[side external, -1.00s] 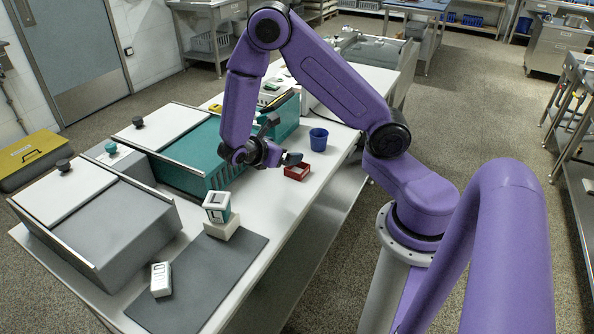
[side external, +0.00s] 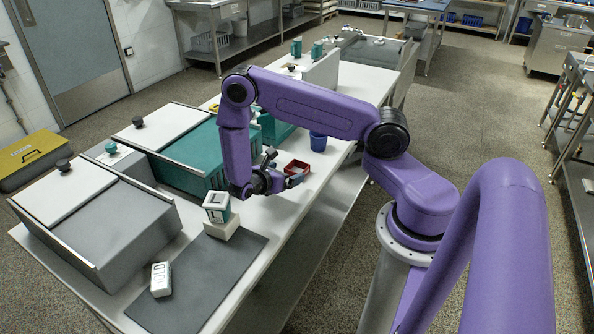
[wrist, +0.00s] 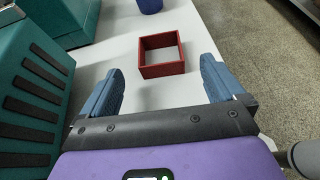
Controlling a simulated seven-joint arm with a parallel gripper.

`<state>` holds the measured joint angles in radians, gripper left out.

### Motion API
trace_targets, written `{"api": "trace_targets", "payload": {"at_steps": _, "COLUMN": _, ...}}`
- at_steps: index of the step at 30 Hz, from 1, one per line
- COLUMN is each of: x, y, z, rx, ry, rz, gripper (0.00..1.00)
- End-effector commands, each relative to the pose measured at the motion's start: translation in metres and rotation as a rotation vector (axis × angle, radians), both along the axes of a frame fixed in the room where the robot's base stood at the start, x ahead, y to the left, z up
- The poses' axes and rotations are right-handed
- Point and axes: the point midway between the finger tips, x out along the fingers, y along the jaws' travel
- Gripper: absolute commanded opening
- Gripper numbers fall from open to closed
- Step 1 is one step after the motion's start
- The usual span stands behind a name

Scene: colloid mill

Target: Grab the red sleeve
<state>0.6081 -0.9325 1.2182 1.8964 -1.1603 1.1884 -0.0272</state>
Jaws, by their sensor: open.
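The red sleeve (wrist: 163,71) is a square, open frame lying on the white table. In the wrist view it sits ahead of my gripper (wrist: 162,82), roughly between the lines of the two fingers and near their tips. My gripper is open, with a wide gap and nothing held. In the side view the red sleeve (side external: 297,168) is beside my gripper (side external: 284,177), partly hidden behind a finger. I cannot tell whether the fingers touch it.
A blue cup (side external: 318,141) stands behind the sleeve. Teal machine housings (side external: 196,154) line the left of the table. A teal-and-white block (side external: 217,207) stands on a cream base near a grey mat (side external: 205,280). Table around the sleeve is clear.

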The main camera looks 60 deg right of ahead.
Motion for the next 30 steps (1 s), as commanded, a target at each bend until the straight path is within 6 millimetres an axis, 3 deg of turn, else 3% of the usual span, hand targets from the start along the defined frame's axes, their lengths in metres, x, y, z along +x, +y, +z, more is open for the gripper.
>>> {"api": "trace_targets", "payload": {"at_steps": 8, "x": -0.002, "y": -0.019, "z": -0.006, "rx": 0.0, "ry": 0.0, "rz": -0.004, "gripper": 0.96}}
{"api": "trace_targets", "payload": {"at_steps": 18, "x": -0.005, "y": -0.063, "z": -0.024, "rx": 0.0, "ry": 0.0, "rz": -0.004, "gripper": 0.96}}
{"api": "trace_targets", "payload": {"at_steps": 28, "x": -0.005, "y": -0.068, "z": -0.026, "rx": 0.0, "ry": -0.001, "rz": -0.003, "gripper": 0.96}}
{"api": "trace_targets", "payload": {"at_steps": 29, "x": -0.005, "y": -0.068, "z": -0.026, "rx": 0.0, "ry": -0.001, "rz": -0.003, "gripper": 0.89}}
{"api": "trace_targets", "payload": {"at_steps": 30, "x": -0.005, "y": -0.068, "z": -0.026, "rx": 0.0, "ry": 0.0, "rz": -0.002, "gripper": 0.76}}
